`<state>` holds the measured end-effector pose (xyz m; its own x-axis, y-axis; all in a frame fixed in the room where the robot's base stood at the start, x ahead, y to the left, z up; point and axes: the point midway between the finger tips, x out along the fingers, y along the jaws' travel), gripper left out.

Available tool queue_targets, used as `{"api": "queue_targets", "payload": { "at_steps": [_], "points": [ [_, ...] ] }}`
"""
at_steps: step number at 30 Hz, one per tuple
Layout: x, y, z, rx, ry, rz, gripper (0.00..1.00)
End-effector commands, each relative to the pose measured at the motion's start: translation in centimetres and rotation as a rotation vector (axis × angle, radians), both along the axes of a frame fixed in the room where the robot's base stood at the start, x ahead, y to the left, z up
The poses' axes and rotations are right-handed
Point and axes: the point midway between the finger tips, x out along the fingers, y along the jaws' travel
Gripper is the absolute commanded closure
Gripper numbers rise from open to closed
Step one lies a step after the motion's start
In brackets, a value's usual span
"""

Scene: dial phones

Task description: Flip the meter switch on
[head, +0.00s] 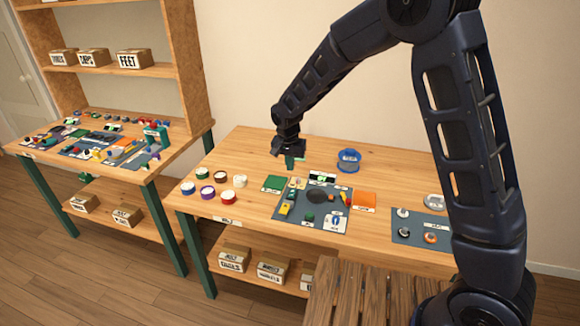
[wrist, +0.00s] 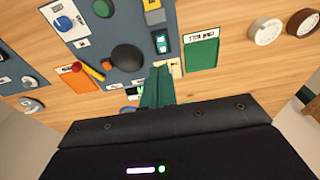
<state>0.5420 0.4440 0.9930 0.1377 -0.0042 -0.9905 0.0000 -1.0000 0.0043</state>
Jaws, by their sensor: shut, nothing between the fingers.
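A grey board (head: 278,210) lies on the wooden table with small parts on it; it also fills the upper middle of the wrist view (wrist: 92,42). I cannot tell for sure which part is the meter switch. A small black-and-white meter-like piece with green (head: 322,177) sits at the board's far edge, partly hidden by my fingers in the wrist view (wrist: 133,93). A dark round knob (wrist: 127,57) and a green rocker-like part (wrist: 161,43) sit on the board. My gripper (head: 290,162) is above the board's far edge, its green fingers (wrist: 157,75) shut and empty, near a beige piece (wrist: 174,66).
A green square (head: 275,183) and an orange square (head: 363,199) flank the board. A blue ring-shaped object (head: 348,160) stands behind. Several round coloured pots (head: 207,190) are at left. Another grey board (head: 413,235) lies at right.

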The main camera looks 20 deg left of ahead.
Motion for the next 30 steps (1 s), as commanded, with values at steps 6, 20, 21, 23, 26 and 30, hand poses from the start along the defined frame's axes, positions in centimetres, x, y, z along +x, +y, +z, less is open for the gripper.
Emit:
{"api": "queue_targets", "payload": {
  "at_steps": [6,20,21,23,26,30],
  "points": [
    [0.2,0.1,0.1,0.001,-0.011,0.001,1.00],
    [1.3,0.1,0.3,0.004,-0.054,0.000,1.00],
    [1.3,0.1,0.1,0.004,-0.054,0.000,1.00],
    [1.4,0.1,-0.3,0.003,-0.054,0.000,1.00],
    [1.6,0.1,-1.3,0.002,-0.053,0.001,1.00],
    [2.0,0.1,-3.6,0.001,-0.052,0.000,1.00]
  ]
}}
